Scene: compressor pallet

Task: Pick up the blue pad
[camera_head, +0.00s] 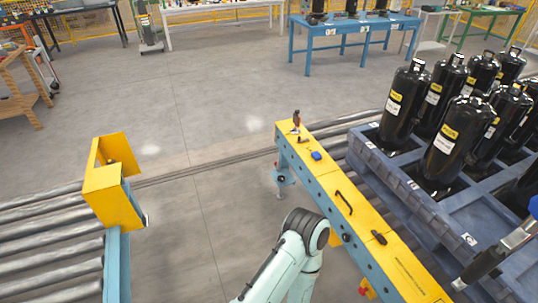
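The blue pad (316,156) is a small blue piece lying on the top of the long yellow beam (360,222), near its far end. A teal arm link of mine with a dark joint rises from the bottom middle, to the left of the beam and well short of the pad. No gripper fingers can be made out in the head view, so neither gripper is seen at the pad. Nothing touches or covers the pad from above.
Small tools stand or lie near the pad, including a brown-handled one (296,119). A black handle (344,202) and a dark clip (379,237) sit nearer. A blue pallet (400,178) of black compressors is at right. A silver-and-black tool-like object (493,258) juts in at lower right.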

